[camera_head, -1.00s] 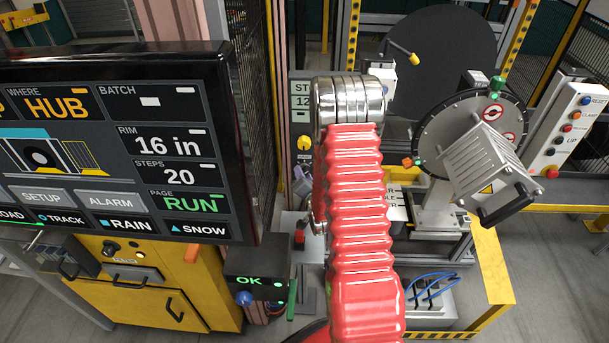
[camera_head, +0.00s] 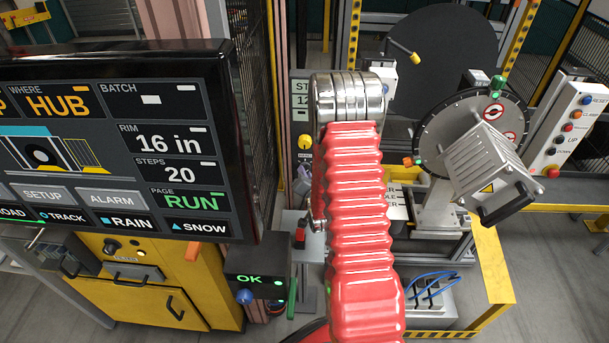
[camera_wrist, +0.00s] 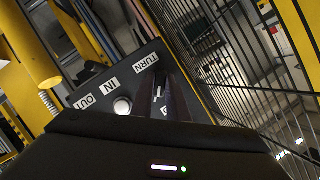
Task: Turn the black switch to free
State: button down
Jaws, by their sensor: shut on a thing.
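In the wrist view a dark panel (camera_wrist: 131,84) carries the white labels OUT, IN and TURN, and a round white knob or button (camera_wrist: 122,105). My gripper (camera_wrist: 163,90) reaches the panel beside the TURN label. Its dark fingers are shut on what appears to be the black switch, mostly hidden between them. A few white marks show at the fingers, too small to read. I cannot tell which way the switch points. In the head view my red arm hides the gripper and this panel.
In the wrist view black wire fencing (camera_wrist: 225,65) stands close on the right and a yellow post (camera_wrist: 32,50) on the left. The head view shows a large screen (camera_head: 110,140) at left, a round clamp unit (camera_head: 440,130) and a button box (camera_head: 572,125) at right.

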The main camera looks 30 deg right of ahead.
jog(key=shift+w+d+r+n+g+h, duration=0.1)
jog(key=shift+w+r+n+g+h, duration=0.1)
jog(key=shift+n+g+h, duration=0.85)
jog(key=shift+w+r+n+g+h, duration=0.15)
jog(key=shift+n+g+h, duration=0.2)
jog(key=shift+n, duration=1.3)
jog(key=c, duration=1.7)
grip_release()
jog(key=shift+s, duration=0.1)
jog(key=v, duration=1.4)
jog(key=shift+s+f, duration=0.1)
jog(key=shift+f, duration=0.25)
